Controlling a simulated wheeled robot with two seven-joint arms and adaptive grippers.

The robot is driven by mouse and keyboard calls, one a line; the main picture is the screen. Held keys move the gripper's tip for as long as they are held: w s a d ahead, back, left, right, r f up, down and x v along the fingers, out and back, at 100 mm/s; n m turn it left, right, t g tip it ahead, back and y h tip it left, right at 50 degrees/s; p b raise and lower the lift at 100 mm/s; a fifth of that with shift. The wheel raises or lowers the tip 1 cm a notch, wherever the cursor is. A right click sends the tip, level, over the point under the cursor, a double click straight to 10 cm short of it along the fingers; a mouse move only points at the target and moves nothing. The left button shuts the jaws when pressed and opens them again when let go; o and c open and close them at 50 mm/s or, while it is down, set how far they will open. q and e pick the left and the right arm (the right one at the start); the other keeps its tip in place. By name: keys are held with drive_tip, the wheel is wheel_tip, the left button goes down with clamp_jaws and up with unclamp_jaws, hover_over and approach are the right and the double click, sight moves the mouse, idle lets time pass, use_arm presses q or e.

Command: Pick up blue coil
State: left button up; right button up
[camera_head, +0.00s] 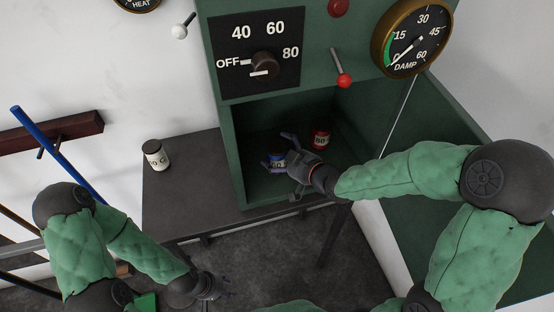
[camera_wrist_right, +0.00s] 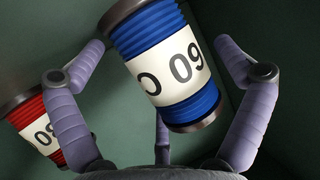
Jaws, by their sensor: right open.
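The blue coil (camera_head: 277,158) stands inside the green cabinet's lower compartment. It has dark end caps and a cream label, and it fills the middle of the right wrist view (camera_wrist_right: 185,85), where the label reads "09". My right gripper (camera_head: 284,151) is inside the compartment, open, with its fingers spread on both sides of the blue coil. In the right wrist view no finger is clearly pressed on it. My left gripper (camera_head: 222,288) is low at the bottom of the head view, away from the coils; its fingers are too small to judge.
A red coil (camera_head: 320,137) stands right of the blue coil, and also shows at the left edge of the right wrist view (camera_wrist_right: 32,128). A white coil (camera_head: 155,154) stands on the dark table (camera_head: 190,190). The compartment walls (camera_head: 250,120) enclose the gripper. A red-knobbed lever (camera_head: 344,80) is above.

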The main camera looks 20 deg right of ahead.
drive_tip(key=shift+w, duration=0.1)
drive_tip(key=c, duration=1.5)
drive_tip(key=shift+r, duration=0.15)
